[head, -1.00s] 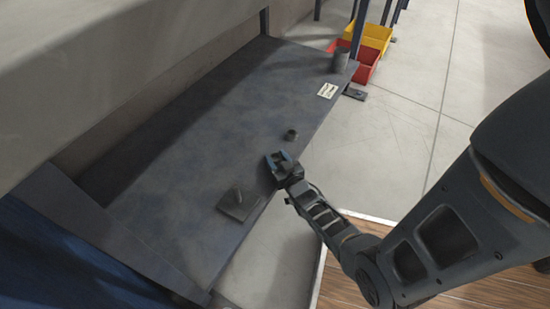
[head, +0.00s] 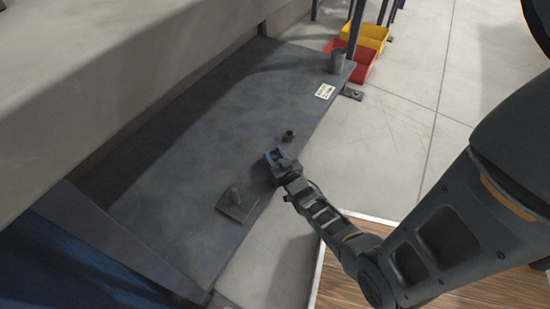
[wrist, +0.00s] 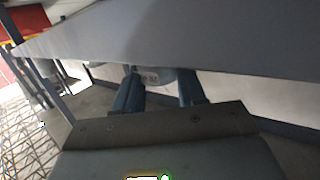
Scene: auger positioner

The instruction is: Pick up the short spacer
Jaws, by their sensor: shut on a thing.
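My gripper (head: 277,158) is over the near long edge of the dark blue-grey bench, its blue fingers closed in. In the wrist view my gripper (wrist: 157,86) has a grey, rounded piece, the short spacer (wrist: 156,78), between its two blue fingers. Faint markings show on its face. Most of the spacer is hidden by the fingers, and in the head view it cannot be made out clearly. A separate small dark round part (head: 288,136) stands on the bench just beyond the fingertips, apart from them.
The bench (head: 190,145) has a flat plate with an upright pin (head: 238,204) to the left of my gripper. A taller grey cylinder (head: 337,63) and a white label (head: 325,91) are at the far end. Red (head: 362,66) and yellow (head: 372,37) bins lie beyond. The bench middle is clear.

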